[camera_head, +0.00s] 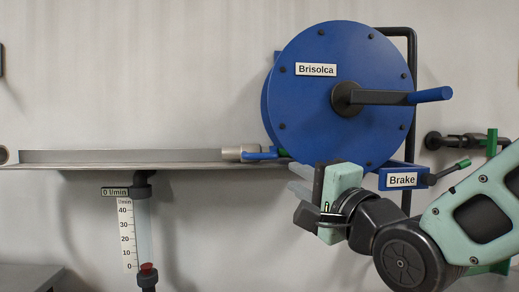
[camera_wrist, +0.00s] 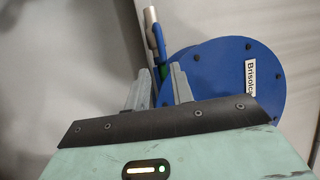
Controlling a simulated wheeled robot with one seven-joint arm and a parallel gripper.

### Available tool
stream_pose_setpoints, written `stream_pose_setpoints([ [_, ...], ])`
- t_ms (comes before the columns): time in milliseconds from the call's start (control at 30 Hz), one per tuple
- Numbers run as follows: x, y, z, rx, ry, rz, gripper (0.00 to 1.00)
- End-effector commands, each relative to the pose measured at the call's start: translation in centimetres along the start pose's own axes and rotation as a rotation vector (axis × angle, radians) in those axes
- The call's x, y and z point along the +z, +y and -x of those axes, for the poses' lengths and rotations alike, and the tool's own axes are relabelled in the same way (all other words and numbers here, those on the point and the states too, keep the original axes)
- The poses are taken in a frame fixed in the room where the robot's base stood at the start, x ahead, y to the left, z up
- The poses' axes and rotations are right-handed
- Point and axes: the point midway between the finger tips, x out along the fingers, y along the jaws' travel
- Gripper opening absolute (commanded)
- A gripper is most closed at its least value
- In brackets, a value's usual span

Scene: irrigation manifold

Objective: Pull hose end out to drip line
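The hose end is a grey cylindrical connector (camera_head: 238,152) with a blue piece (camera_head: 262,155) behind it, lying at the right end of the shelf beside the reel. It also shows in the wrist view (camera_wrist: 151,16), beyond the fingertips. The big blue hose reel (camera_head: 335,130), labelled Brisolca, stands right of it; it shows in the wrist view (camera_wrist: 225,85) too. My gripper (camera_head: 294,180) is just below and right of the hose end, under the reel's lower left rim. Its two fingers are apart, with nothing visibly held between them. I cannot tell which fitting is the drip line.
A long grey shelf (camera_head: 120,165) with a raised back strip runs left, clear on top, to a round fitting (camera_head: 4,155). A flow gauge (camera_head: 142,225) reading 0 l/min hangs below.

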Motion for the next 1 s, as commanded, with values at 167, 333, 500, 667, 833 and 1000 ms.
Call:
stream_pose_setpoints([
  [167,-0.1,-0.6,-1.1,0.005,-0.004,-0.001,0.23],
  [333,0.0,-0.6,-1.7,0.006,-0.005,0.0,0.23],
  [500,0.0,-0.6,-2.2,0.005,-0.003,0.0,0.23],
  [667,0.0,-0.6,-2.5,0.006,-0.001,0.001,0.23],
  [833,0.1,-0.6,-4.5,0.005,-0.002,0.0,0.23],
  [1000,0.0,-0.3,-7.1,-0.001,0.002,0.001,0.23],
])
